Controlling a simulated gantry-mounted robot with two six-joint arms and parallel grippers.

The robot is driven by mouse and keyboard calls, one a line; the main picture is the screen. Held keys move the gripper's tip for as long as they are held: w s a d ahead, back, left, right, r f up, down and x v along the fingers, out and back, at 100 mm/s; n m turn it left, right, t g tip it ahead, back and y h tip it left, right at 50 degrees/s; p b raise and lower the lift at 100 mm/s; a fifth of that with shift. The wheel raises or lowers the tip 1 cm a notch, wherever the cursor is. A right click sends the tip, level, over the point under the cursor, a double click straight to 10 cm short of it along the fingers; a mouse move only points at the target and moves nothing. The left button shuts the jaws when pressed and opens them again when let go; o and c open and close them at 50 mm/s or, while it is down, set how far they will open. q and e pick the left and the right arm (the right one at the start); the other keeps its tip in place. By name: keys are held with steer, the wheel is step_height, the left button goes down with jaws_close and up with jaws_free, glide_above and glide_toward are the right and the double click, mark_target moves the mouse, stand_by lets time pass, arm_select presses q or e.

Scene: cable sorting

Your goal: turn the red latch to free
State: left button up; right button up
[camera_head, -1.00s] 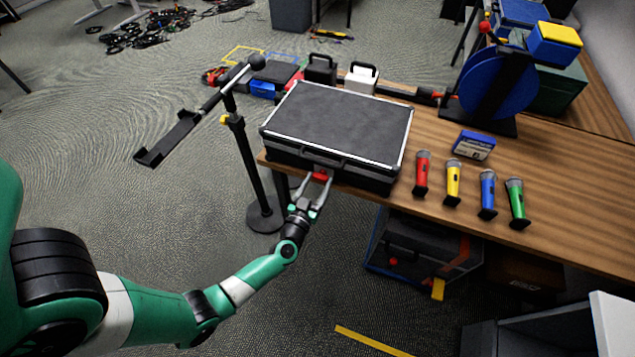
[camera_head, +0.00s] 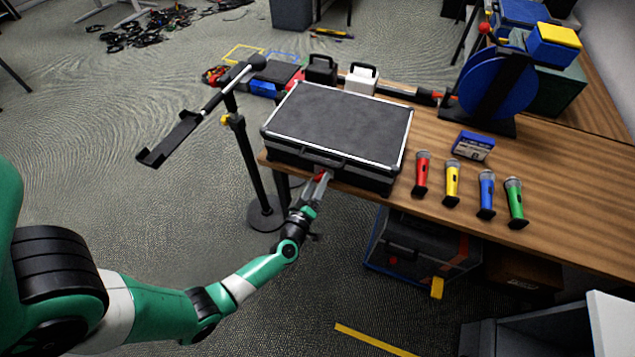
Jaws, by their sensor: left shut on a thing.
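The red latch (camera_head: 321,175) is a small red piece on the front face of a black case with silver edging (camera_head: 345,118), left of the middle of that face. The case is closed and lies at the left end of the wooden table. My left gripper (camera_head: 321,182) reaches up to the latch from below and in front, and is shut on it. The gripper looks rolled, with one finger largely hiding the other. The fingers cover part of the latch, so its exact angle is hard to tell. My right gripper is not in view.
A black stand (camera_head: 252,165) with a tilted holder rises close left of the case. A dark crate (camera_head: 420,250) sits below the table.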

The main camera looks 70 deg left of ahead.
arm_select(q)
steer(key=n, duration=0.4)
steer(key=shift+n, duration=0.3)
steer(key=shift+n+b, duration=0.5)
steer(key=shift+n, duration=1.4)
steer(key=o, duration=1.4)
steer(key=shift+s, duration=0.1)
steer(key=p+v, duration=0.2)
steer(key=v, duration=0.9)
steer(key=shift+s+d+p, duration=0.15)
steer(key=shift+d+p, duration=0.05)
steer(key=shift+p, duration=0.2)
